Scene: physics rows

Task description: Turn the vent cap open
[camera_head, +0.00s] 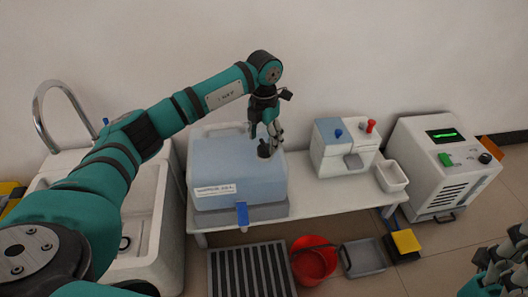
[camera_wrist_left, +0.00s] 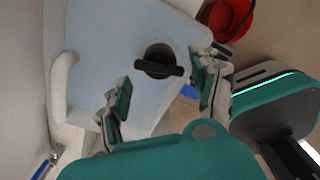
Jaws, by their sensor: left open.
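The vent cap is a black round knob with a raised bar (camera_head: 264,152), on top of a light blue box lid (camera_head: 225,177). In the left wrist view the cap (camera_wrist_left: 158,60) stands on the pale blue lid, its bar running across the picture. My left gripper (camera_head: 271,135) is just above the cap, pointing down. In the left wrist view its open fingers (camera_wrist_left: 163,86) are apart, one on each side of the cap and nearer the camera; I see no contact. Part of my right gripper (camera_head: 498,268) shows at the lower right edge, far from the box.
The box stands on a white bench (camera_head: 325,197) with a blue-and-white dispenser (camera_head: 345,147) and a small white bin (camera_head: 391,176). A white machine (camera_head: 445,165) stands right. A red bucket (camera_head: 313,262) and grey tray (camera_head: 363,257) are on the floor. A sink (camera_head: 150,215) is left.

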